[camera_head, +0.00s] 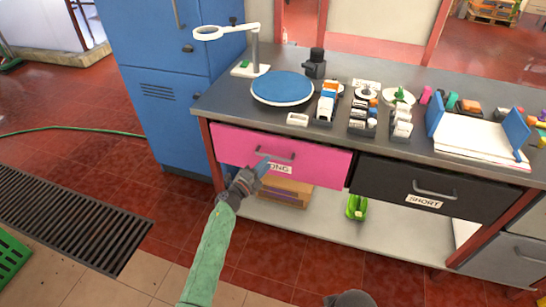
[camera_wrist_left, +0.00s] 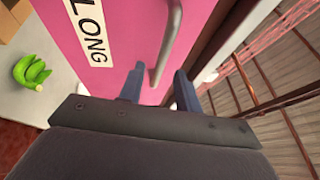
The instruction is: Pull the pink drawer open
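The pink drawer (camera_head: 320,162) is under the left part of the workbench, and its front looks closed. It carries a grey bar handle (camera_head: 275,152) and a white label reading LONG. In the left wrist view the pink front (camera_wrist_left: 125,25), the handle (camera_wrist_left: 171,42) and the label (camera_wrist_left: 90,32) show close up. My left gripper (camera_head: 264,164) is at the drawer front, by the handle. In the left wrist view its two fingers (camera_wrist_left: 159,72) are apart, with the handle's near end between them; I cannot tell whether they touch it.
A black drawer (camera_head: 435,190) labelled SHORT is to the right. A blue cabinet (camera_head: 165,80) stands at the left. The benchtop holds a blue round turntable (camera_head: 282,88) and several small items. A box (camera_head: 285,191) and a green object (camera_head: 356,207) are on the lower shelf (camera_head: 320,222).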

